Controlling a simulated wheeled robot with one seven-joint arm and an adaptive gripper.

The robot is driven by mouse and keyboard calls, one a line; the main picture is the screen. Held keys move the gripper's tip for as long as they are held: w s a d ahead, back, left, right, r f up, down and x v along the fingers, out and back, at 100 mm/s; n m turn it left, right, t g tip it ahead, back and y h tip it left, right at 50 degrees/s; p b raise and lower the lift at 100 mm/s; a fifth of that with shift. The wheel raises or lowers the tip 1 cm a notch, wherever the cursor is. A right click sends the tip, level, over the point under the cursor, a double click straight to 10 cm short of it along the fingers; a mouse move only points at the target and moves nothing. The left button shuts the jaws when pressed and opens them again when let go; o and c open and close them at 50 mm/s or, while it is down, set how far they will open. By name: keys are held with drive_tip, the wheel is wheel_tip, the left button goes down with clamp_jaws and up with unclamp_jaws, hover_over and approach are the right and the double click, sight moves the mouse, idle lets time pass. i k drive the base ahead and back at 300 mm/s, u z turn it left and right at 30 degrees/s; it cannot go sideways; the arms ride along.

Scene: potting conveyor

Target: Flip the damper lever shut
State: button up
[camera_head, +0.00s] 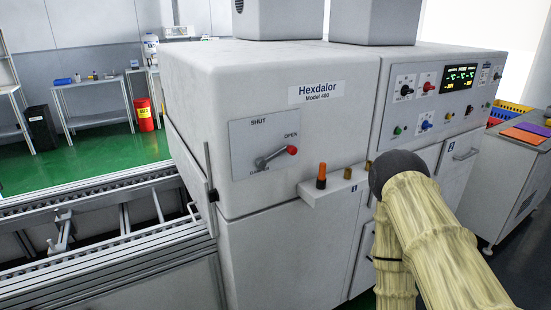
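The damper lever (274,157) is on a grey plate (243,142) on the front of the white Hexdalor machine (335,145). The plate reads SHUT at the top and OPEN at the right. The lever is a metal arm with a red knob (292,150) at its end. It points to the right and slightly up, with the knob just below the OPEN label. My arm, in a yellowish sleeve with a dark joint, is at the lower right, apart from the lever. My gripper is not in view.
A small ledge (335,187) with an orange-topped item (321,176) and brass-coloured pieces juts out right of and below the lever. A control panel (432,100) is farther right, partly above my arm. A roller conveyor (110,225) runs in from the left. Space before the plate looks clear.

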sight(261, 163)
drive_tip(key=k, duration=1.3)
drive_tip(key=u, duration=0.35)
drive_tip(key=i, duration=0.75)
